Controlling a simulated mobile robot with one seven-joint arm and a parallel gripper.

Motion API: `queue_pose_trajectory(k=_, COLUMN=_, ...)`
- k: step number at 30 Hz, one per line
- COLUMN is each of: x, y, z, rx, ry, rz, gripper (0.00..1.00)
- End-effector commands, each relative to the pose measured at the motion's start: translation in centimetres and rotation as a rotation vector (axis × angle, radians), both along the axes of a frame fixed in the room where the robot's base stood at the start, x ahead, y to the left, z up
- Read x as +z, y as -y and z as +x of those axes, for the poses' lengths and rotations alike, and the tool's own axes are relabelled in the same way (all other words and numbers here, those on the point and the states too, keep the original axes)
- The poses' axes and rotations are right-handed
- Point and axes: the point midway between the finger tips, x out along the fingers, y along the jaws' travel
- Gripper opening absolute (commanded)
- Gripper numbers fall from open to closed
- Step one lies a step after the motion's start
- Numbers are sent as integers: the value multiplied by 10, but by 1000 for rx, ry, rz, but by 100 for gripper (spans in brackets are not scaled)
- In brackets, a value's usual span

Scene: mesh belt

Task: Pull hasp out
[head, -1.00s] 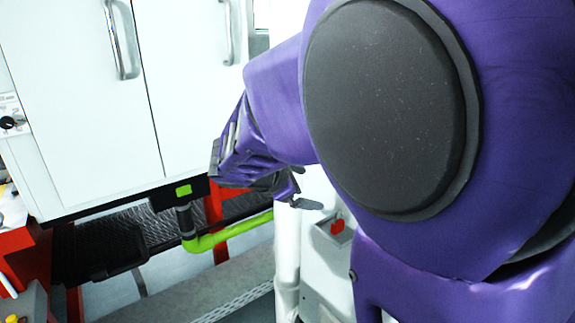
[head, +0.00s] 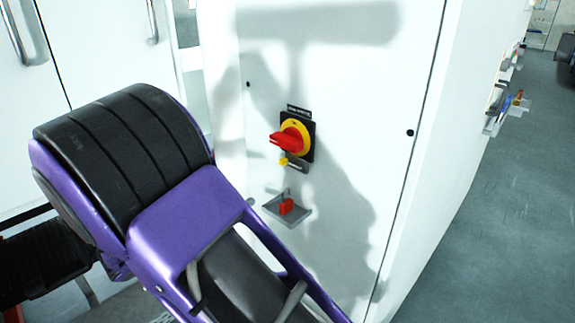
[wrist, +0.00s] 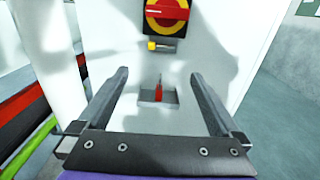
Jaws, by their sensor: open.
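A rotary switch with a red handle on a yellow disc (head: 297,128) is on the white cabinet front. It also shows at the top of the wrist view (wrist: 167,14). A small yellow-tipped tab (head: 284,161) sticks out just below the handle and also shows in the wrist view (wrist: 153,45); it may be the hasp, but I cannot be sure. Below is a small grey tray (head: 272,205) with a red piece (head: 286,206) that has a thin upright part. My gripper (wrist: 161,78) is open and empty, its fingers apart and pointing at the cabinet, lower than the tab. The head view hides it.
The white cabinet (head: 345,75) fills the middle, with its right edge beside a clear grey floor (head: 490,210). A wall holder with small items (head: 505,110) is farther right. White doors with handles (head: 22,40) stand at the left. A green bar (wrist: 28,145) shows at the wrist view's left.

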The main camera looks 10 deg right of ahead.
Motion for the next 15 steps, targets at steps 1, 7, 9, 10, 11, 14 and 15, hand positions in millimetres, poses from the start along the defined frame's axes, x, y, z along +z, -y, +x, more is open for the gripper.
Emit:
queue_pose_trajectory(k=1, x=0, y=6, z=3, rx=-4, ry=0, rz=0, gripper=100)
queue_pose_trajectory(k=7, x=0, y=38, z=24, rx=-7, ry=1, rz=1, gripper=100)
queue_pose_trajectory(k=9, x=0, y=52, z=32, rx=-8, ry=1, rz=0, gripper=100)
queue_pose_trajectory(k=10, x=0, y=57, z=36, rx=-8, ry=1, rz=1, gripper=100)
queue_pose_trajectory(k=11, x=0, y=62, z=39, rx=-8, ry=1, rz=0, gripper=100)
queue_pose_trajectory(k=14, x=0, y=81, z=52, rx=-8, ry=1, rz=0, gripper=100)
queue_pose_trajectory(k=15, x=0, y=88, z=57, rx=-8, ry=1, rz=1, gripper=100)
